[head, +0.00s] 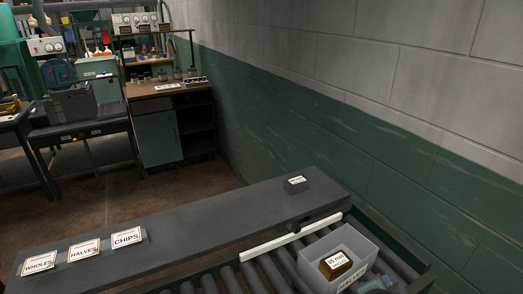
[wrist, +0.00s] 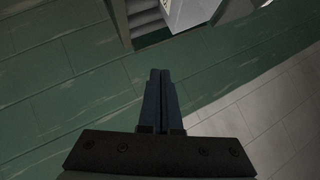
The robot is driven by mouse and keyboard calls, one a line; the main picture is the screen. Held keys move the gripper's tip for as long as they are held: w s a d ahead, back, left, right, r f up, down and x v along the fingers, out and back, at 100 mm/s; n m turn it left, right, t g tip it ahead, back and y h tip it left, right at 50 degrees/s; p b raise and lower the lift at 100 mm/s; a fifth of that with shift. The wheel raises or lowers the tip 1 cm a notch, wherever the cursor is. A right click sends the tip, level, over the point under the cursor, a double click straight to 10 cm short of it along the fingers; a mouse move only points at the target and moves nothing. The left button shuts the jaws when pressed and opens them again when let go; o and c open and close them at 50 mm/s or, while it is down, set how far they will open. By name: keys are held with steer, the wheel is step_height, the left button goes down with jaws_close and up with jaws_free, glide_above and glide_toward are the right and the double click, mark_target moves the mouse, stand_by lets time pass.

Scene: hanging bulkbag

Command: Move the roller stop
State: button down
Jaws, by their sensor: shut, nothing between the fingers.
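The roller stop, a white bar (head: 291,238), lies at a slant across the dark rollers in the head view, beside the light grey bin. Its far end is near the conveyor's back rail and its near end is at the shelf side. My gripper (wrist: 160,72) shows in the wrist view with its two dark fingers together and nothing between them. It hangs against a background of green and grey wall, apart from the stop. My gripper is not visible in the head view. I cannot make out the stop in the wrist view.
A light grey bin (head: 340,250) on the rollers holds a brown labelled block (head: 336,265). A small dark box (head: 296,184) and the labels WHOLES, HALVES and CHIPS (head: 127,237) sit on the dark shelf (head: 200,215). The block wall (head: 320,110) runs close behind the conveyor.

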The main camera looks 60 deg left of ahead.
steer(key=s+f+g+h+p, duration=0.1)
steer(key=s+g+p, duration=0.2)
steer(key=s+p, duration=0.5)
steer(key=s+f+m+g+h+p, duration=0.1)
steer(key=s+g+p, duration=0.3)
steer(key=s+p, duration=0.5)
steer(key=s+d+f+m+g+h+p, duration=0.1)
steer(key=s+g+p, duration=0.3)
steer(key=s+p, duration=0.4)
steer(key=shift+s+f+h+p, duration=0.2)
steer(key=shift+s+h+p, duration=0.2)
steer(key=shift+s, duration=0.7)
steer(key=shift+f, duration=0.1)
steer(key=shift+f, duration=0.1)
steer(key=f+b, duration=0.4)
steer(key=b, duration=0.1)
steer(key=f+b, duration=0.2)
steer(key=shift+s+a+f, duration=0.1)
steer(key=shift+s+f, duration=0.3)
